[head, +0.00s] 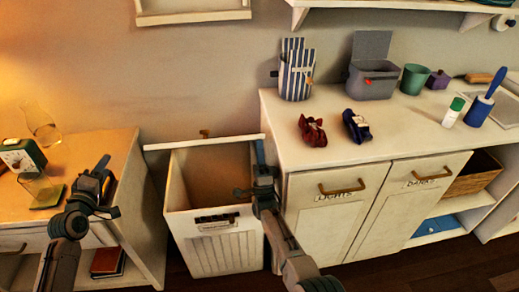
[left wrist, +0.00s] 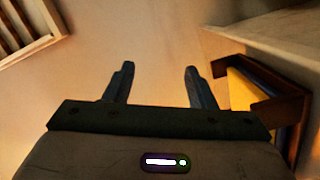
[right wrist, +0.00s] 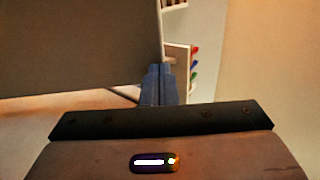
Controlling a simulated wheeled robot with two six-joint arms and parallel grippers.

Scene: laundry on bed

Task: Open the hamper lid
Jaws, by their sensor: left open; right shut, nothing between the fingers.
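The white hamper (head: 218,243) stands between the wooden side table and the white counter. Its top is open and its tan inside shows. The lid (head: 205,143) stands raised at the back, seen nearly edge-on, with a small brown handle (head: 204,132) behind its top edge. My right gripper (head: 259,146) is shut and empty, at the lid's right end by the counter; I cannot tell if it touches. In the right wrist view the shut fingers (right wrist: 161,80) are beside a large panel. My left gripper (head: 105,170) is open and empty, left of the hamper; its fingers show apart (left wrist: 159,85).
The side table (head: 100,155) on the left holds a clock (head: 22,155) and glassware. The counter (head: 300,160) close on the right bears two dark bundles (head: 313,131), a bin (head: 371,82) and bottles. A shelf (head: 195,15) hangs above.

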